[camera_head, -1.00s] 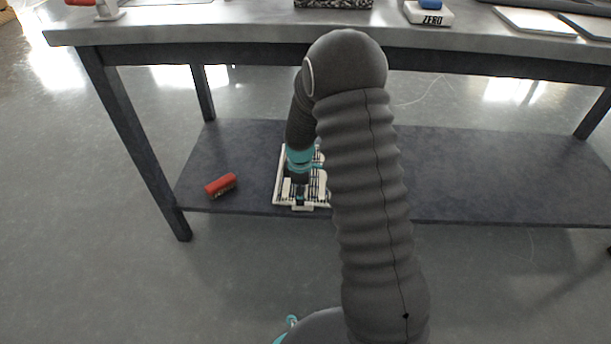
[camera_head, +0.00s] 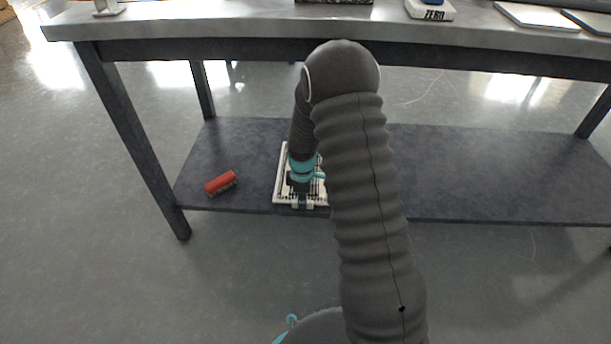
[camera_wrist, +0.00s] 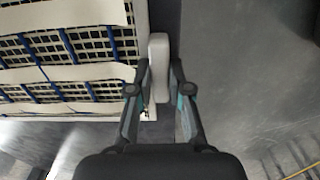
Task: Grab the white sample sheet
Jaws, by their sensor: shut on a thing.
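A flat white-framed black grid (camera_head: 278,190) lies on the lower shelf. In the wrist view, it fills the upper left, with cream-white strips (camera_wrist: 60,75) and blue lines across the grid. I cannot tell which part is the sample sheet. A white tab (camera_wrist: 158,52) sticks out from the frame's edge. My gripper (camera_wrist: 160,92) is shut on this tab, with one finger on each side. In the head view, my gripper (camera_head: 302,197) is at the frame's front edge, and my arm hides part of the frame's right side.
A red cylinder-like object (camera_head: 220,183) lies on the shelf (camera_head: 480,170) to the left. The tabletop (camera_head: 250,23) is above, with a leg (camera_head: 130,140) at left. The shelf is clear to the right.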

